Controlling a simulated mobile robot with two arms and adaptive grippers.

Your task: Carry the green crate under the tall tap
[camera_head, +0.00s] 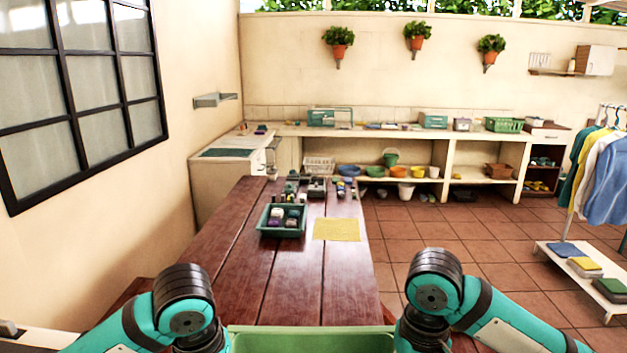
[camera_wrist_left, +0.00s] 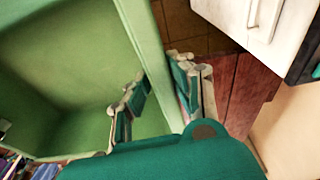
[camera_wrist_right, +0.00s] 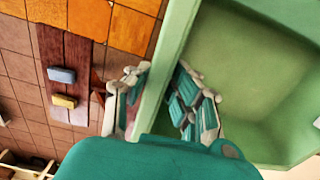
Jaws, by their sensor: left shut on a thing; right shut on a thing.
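The green crate (camera_head: 310,341) shows at the bottom edge of the head view, between my two arms; only its far rim and a strip of wall are visible there. In the left wrist view my left gripper (camera_wrist_left: 158,92) is shut on the crate's wall (camera_wrist_left: 137,30), one finger inside and one outside. In the right wrist view my right gripper (camera_wrist_right: 158,95) is shut on the opposite wall (camera_wrist_right: 176,45) the same way. The part of the crate that I see inside looks empty. In the head view both grippers are hidden below the wrists. I cannot make out the tall tap.
A long wooden table (camera_head: 300,262) stretches ahead, with a green tray (camera_head: 265,231) of items, a yellow cloth (camera_head: 336,229) and several small things at its far end. A counter with shelves (camera_head: 450,138) lines the back wall. A low white rack (camera_head: 590,280) stands right; tiled floor lies between.

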